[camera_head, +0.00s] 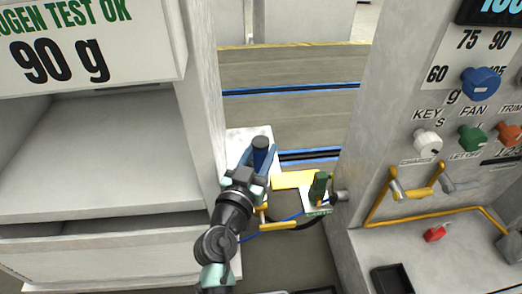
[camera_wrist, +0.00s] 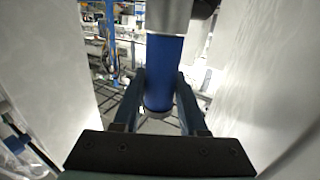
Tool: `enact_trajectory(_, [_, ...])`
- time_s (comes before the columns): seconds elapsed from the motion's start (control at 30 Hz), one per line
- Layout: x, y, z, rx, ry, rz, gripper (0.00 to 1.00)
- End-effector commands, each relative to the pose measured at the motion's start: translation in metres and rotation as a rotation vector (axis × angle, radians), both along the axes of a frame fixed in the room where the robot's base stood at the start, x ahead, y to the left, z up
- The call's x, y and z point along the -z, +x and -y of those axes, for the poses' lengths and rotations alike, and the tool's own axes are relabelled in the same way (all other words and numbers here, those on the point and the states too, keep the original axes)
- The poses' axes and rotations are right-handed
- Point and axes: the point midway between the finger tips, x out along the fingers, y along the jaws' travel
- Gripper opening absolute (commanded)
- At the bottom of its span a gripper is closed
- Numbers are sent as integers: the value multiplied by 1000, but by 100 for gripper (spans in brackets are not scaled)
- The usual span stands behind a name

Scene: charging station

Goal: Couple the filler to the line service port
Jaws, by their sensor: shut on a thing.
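My gripper (camera_head: 259,160) is shut on a blue cylinder with a dark round end, which I take for the filler (camera_head: 261,143). In the wrist view the filler (camera_wrist: 164,70) stands between my two fingers (camera_wrist: 160,98), with a grey metal collar at one end. A green upright fitting (camera_head: 319,187) on a small white plate stands to the right of my gripper, apart from it. A grey round stub (camera_head: 340,197) beside it meets the right cabinet. I cannot tell which of these is the line service port.
The left cabinet (camera_head: 200,90) and the right control cabinet (camera_head: 365,120) flank a narrow gap. A yellow bar (camera_head: 295,180) and a blue hose (camera_head: 270,230) lie near my arm. Yellow handles (camera_head: 415,185) stick out from the right cabinet.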

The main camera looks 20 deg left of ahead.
Motion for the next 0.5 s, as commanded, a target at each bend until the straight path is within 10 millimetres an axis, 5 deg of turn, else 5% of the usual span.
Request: enact_trajectory(0.5, [11,0,0,0,1,4,0])
